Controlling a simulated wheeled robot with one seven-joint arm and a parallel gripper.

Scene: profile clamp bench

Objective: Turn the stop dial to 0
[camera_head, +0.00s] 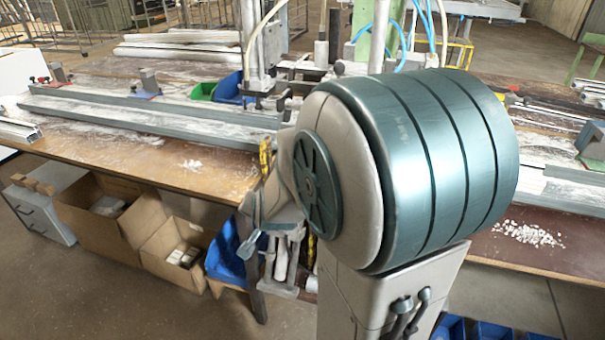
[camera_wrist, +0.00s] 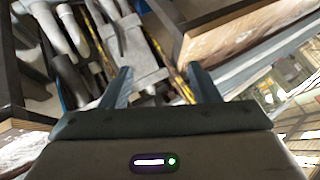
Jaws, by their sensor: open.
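I cannot make out the stop dial in either view. My gripper (camera_wrist: 158,72) is open in the wrist view, its two blue-grey fingers apart with nothing between them. Below and beyond the fingers are pale pipes (camera_wrist: 72,28), a grey metal part and yellow-black rods, beside the wooden bench edge. In the head view, my large teal and grey arm covers the middle of the bench (camera_head: 105,150). Whatever lies behind it is hidden.
A long grey profile (camera_head: 155,118) lies along the bench at left. Small clamps with red parts (camera_head: 57,72) stand at its far end. Green and blue bins (camera_head: 202,91) sit behind it. Cardboard boxes (camera_head: 100,222) stand under the bench. White chips (camera_head: 528,235) lie at right.

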